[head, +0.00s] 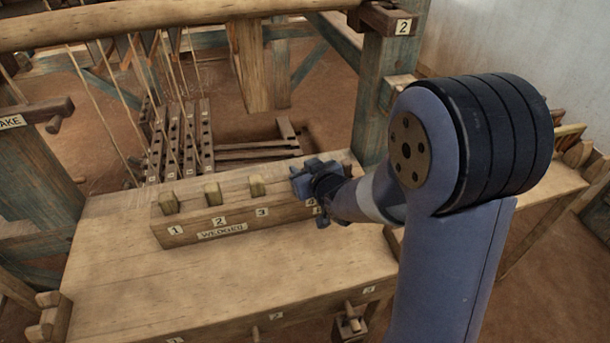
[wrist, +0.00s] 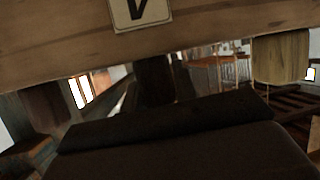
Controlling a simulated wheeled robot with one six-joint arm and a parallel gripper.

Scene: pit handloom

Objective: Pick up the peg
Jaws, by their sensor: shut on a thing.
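My gripper (head: 308,184) is shut at the right part of the wooden rack labelled WEDGES (head: 175,239), by the label 4. In the head view it hides the piece between its jaws. In the wrist view a dark, shadowed upright piece (wrist: 154,76), seemingly the peg, stands against the rack (wrist: 60,45) under the upside-down label. It still appears to be in the rack. Its lower part is hidden by a wide dark shape.
The rack stands on a wide wooden bench (head: 240,275) with clear room in front. A thick beam (head: 150,22) and slanting cords cross behind it. A post (head: 378,95) rises just behind my gripper. Pedal bars (head: 180,140) lie in the pit beyond.

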